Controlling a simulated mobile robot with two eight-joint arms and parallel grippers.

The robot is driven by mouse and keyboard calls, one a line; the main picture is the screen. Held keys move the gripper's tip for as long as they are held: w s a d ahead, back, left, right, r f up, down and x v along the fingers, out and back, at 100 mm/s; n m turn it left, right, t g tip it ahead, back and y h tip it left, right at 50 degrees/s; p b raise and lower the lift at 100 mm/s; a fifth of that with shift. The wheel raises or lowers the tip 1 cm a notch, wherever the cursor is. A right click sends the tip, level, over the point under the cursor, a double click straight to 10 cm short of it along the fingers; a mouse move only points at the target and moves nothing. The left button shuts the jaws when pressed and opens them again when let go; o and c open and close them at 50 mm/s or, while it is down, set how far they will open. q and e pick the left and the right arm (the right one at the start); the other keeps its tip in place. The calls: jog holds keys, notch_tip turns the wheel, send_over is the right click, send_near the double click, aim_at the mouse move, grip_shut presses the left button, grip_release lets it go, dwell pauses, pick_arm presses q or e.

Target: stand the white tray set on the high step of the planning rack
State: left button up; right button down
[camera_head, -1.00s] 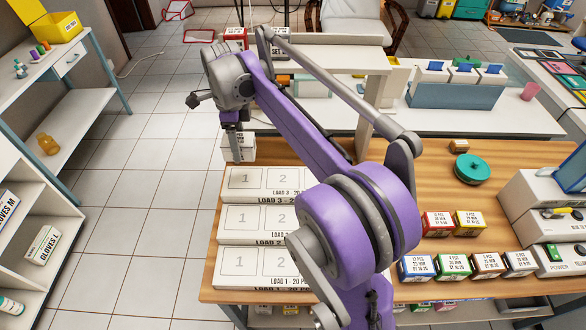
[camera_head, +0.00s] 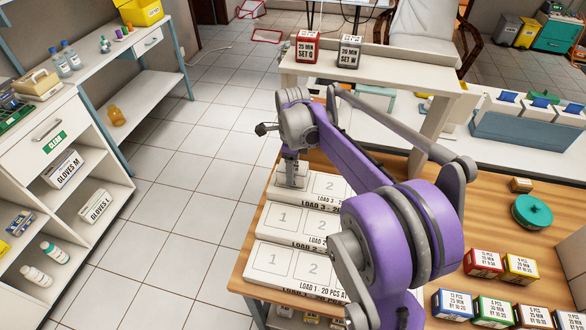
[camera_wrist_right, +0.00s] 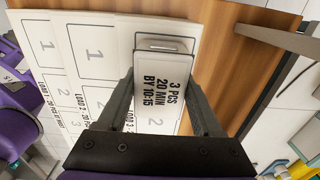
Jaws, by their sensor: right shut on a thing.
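The white tray set (camera_head: 291,180) is a small white block, and its label in the right wrist view (camera_wrist_right: 158,83) reads 3 PCS, 20 MIN, BY 10:15. My right gripper (camera_head: 290,158) is shut on it, with one finger on each side. The planning rack (camera_head: 284,268) is a white stepped stand marked LOAD 1 to LOAD 3. The tray set is upright at the far LOAD 3 step (camera_head: 331,188), over its slot 1, left of the visible slot 2. I cannot tell whether its bottom touches the step. My left gripper is not in view.
A raised white shelf (camera_head: 390,75) behind the rack holds a red block (camera_head: 307,47) and a grey block (camera_head: 349,52). Several coloured labelled blocks and a green round object (camera_head: 532,212) are on the wooden table at right. The floor left of the table is clear.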

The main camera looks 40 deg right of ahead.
jog(key=shift+f, duration=0.15)
jog(key=shift+c, duration=0.2)
grip_release()
notch_tip(320, 180, up, 12)
jog(key=s+a+f+n+t, duration=0.1)
jog(key=s+a+f+n, duration=0.3)
jog(key=n, duration=0.5)
jog(key=s+a+f+n+t, duration=0.2)
jog(key=s+a+f+n, duration=0.3)
jog(key=s+a+n, duration=0.3)
jog(key=s+a+f+n+t+p, duration=0.1)
jog(key=s+a+f+n, duration=0.4)
jog(key=n, duration=0.6)
jog(key=shift+s+a+f+t, duration=0.15)
jog(key=shift+s+a+t, duration=0.55)
jog(key=shift+s+a, duration=0.05)
